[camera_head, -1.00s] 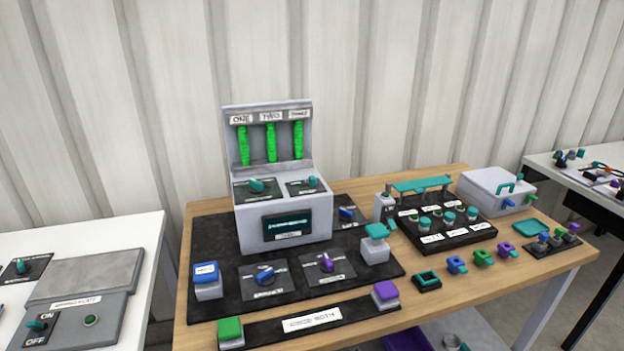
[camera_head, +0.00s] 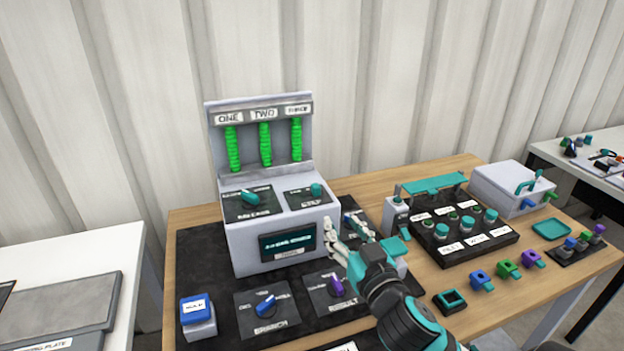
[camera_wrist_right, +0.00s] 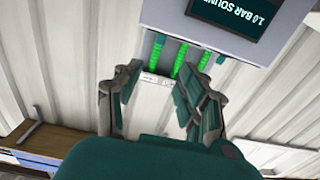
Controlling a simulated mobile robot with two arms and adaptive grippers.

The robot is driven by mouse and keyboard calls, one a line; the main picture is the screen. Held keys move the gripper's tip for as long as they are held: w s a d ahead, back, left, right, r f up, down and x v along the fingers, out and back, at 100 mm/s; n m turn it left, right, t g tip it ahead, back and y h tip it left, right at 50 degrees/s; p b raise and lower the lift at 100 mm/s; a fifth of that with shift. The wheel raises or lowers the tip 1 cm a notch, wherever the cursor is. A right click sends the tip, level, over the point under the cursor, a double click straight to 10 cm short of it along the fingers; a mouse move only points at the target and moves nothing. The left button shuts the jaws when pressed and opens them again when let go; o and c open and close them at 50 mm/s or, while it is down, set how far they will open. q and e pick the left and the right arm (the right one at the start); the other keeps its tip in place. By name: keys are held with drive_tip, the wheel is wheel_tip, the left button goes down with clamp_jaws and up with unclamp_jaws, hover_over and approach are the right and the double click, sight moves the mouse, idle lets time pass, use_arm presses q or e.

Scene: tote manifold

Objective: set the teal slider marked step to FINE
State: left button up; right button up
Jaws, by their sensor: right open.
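A teal slider (camera_head: 316,189) sits on a dark plate on the right of the grey console's (camera_head: 240,240) upper face. The plate's label looks like STEP, and its end markings are too small to read. My right gripper (camera_head: 334,240) is open and empty, in front of the console's lower right edge, below and apart from the slider. In the right wrist view my open fingers (camera_wrist_right: 160,78) have nothing between them, and the slider cannot be made out there. My left gripper is out of view.
A second teal knob (camera_head: 250,198) is left of the slider. Three green columns (camera_head: 265,145) stand behind. A display (camera_head: 288,244) is on the console front. Blue (camera_head: 265,305) and purple (camera_head: 336,285) knobs lie below. A black button box (camera_head: 455,250) is to the right.

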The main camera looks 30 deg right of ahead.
drive_tip(key=p, duration=0.1)
approach(318, 188)
drive_tip(key=p+x, duration=0.1)
drive_tip(key=x, duration=0.9)
drive_tip(key=shift+p, duration=0.3)
drive_tip(key=shift+w, duration=0.35)
drive_tip(key=shift+w+d, duration=0.1)
drive_tip(key=shift+w, duration=0.1)
drive_tip(key=c, duration=0.8)
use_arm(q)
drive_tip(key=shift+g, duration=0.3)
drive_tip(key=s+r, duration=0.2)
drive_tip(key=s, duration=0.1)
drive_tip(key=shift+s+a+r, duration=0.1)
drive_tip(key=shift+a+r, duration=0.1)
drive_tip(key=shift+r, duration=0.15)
use_arm(e)
clamp_jaws()
